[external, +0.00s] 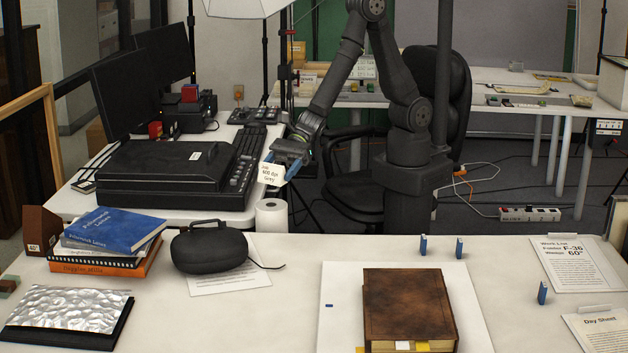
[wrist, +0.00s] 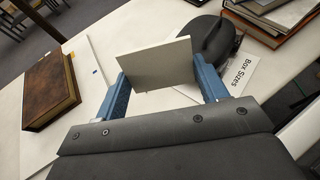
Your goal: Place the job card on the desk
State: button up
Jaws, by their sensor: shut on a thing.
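The job card (external: 271,174) is a small white card printed with "Job 600 dpi Grey" in the external view. My gripper (external: 292,166) is shut on it and holds it upright in the air, near the front right corner of the black scanner. In the wrist view the blank back of the card (wrist: 157,66) stands between the blue fingers of my gripper (wrist: 165,88). The white desk (external: 300,255) lies in the foreground, below and in front of the card. The card is apart from its surface.
A brown leather book (external: 408,300) lies on a white sheet on the desk. Small blue blocks and printed sheets (external: 575,264) are at right. Bare desk lies between case and book.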

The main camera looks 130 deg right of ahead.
jog(key=w+a+f+y, duration=0.1)
jog(key=w+a+f+n, duration=0.1)
jog(key=w, duration=0.1)
jog(key=w+a+f+n+g+y, duration=0.1)
jog(key=a, duration=0.1)
jog(key=shift+w+f+y, duration=0.25)
jog(key=shift+w+y, duration=0.05)
jog(key=shift+w, duration=0.1)
jog(key=n+g+y, duration=0.2)
jog(key=n, duration=0.1)
send_over(297, 284)
notch_tip(297, 284, down, 12)
jog(key=shift+w+a+f, duration=0.1)
jog(key=shift+f, duration=1.95)
jog(key=shift+f, duration=0.2)
jog(key=o, duration=1)
jog(key=shift+o, duration=0.2)
jog(key=shift+r, duration=0.1)
